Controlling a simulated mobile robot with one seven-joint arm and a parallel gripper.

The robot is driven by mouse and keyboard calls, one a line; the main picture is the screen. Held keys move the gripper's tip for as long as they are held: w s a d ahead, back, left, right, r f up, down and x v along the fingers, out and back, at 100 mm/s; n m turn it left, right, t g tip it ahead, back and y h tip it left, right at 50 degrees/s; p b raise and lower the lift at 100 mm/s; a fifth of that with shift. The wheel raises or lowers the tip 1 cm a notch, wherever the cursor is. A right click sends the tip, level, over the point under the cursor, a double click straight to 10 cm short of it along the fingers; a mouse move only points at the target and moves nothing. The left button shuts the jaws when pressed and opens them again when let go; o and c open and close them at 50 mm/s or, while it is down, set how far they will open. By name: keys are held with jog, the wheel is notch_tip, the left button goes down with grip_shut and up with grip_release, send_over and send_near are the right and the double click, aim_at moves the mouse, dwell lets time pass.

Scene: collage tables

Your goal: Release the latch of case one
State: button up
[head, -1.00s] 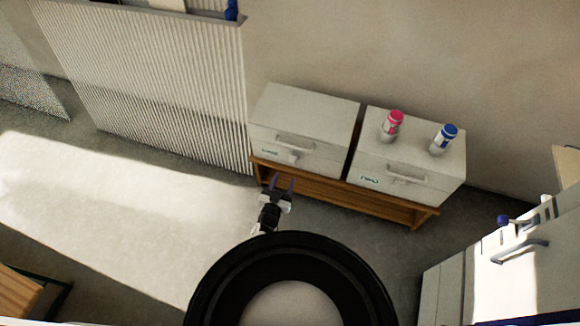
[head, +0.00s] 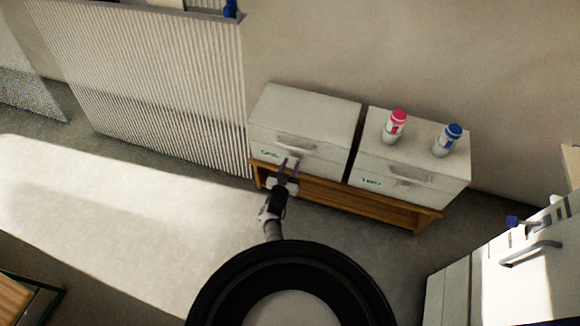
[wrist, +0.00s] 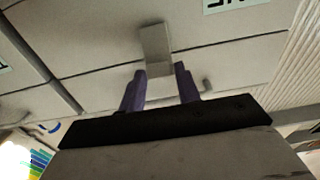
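Case one (head: 305,108) is the left of two pale lidded cases and its lid is shut. It has a front handle (head: 296,142) and a small green-lettered label, hard to read. Its latch (wrist: 155,45) is a small grey tab across the lid seam in the wrist view; in the head view my gripper mostly covers it. My gripper (head: 289,164) is in front of the case's lower front. In the wrist view my gripper (wrist: 160,75) is open, its two purple fingers on either side of the latch's near end. I cannot tell whether they touch it.
The second case (head: 415,150) stands to the right, bearing a pink-capped bottle (head: 395,127) and a blue-capped bottle (head: 447,140). Both cases rest on a low wooden bench (head: 400,209). A ribbed panel (head: 160,80) is at left. Floor in front is clear.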

jog(key=c, duration=0.3)
jog(key=f+t+b, duration=0.1)
jog(key=b, duration=0.3)
jog(key=f+t+b, duration=0.1)
jog(key=b, duration=0.3)
jog(key=shift+s+a+h, duration=0.15)
jog(key=shift+s+h, duration=0.25)
jog(key=shift+r+t, duration=0.15)
jog(key=shift+t, duration=0.15)
jog(key=o, duration=0.8)
